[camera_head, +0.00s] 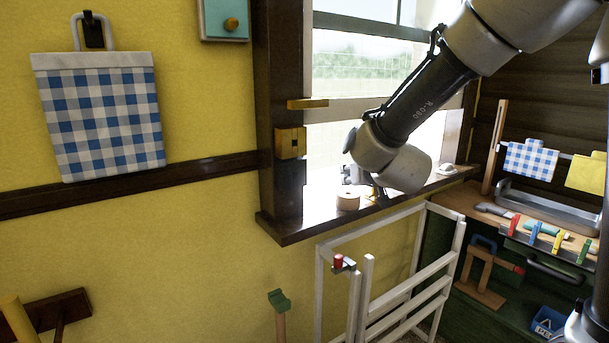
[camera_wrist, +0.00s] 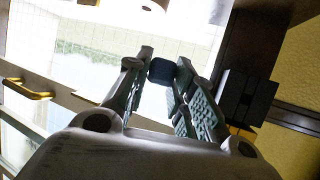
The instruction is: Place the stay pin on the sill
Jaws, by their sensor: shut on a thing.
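My gripper (camera_wrist: 163,88) is shut on a small dark piece with a rounded square end (camera_wrist: 162,70), which I take to be the stay pin. Its lower part is hidden between the fingers. In the head view my wrist hides most of the gripper, just above the window sill (camera_head: 293,231). The sill is a dark brown ledge under the bright window. I cannot tell whether the pin touches it.
A pale round spool (camera_head: 347,202) stands on the sill beside my gripper. A white item (camera_head: 446,169) lies farther right. A white rack (camera_head: 390,310) stands below. The sill's left end is clear.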

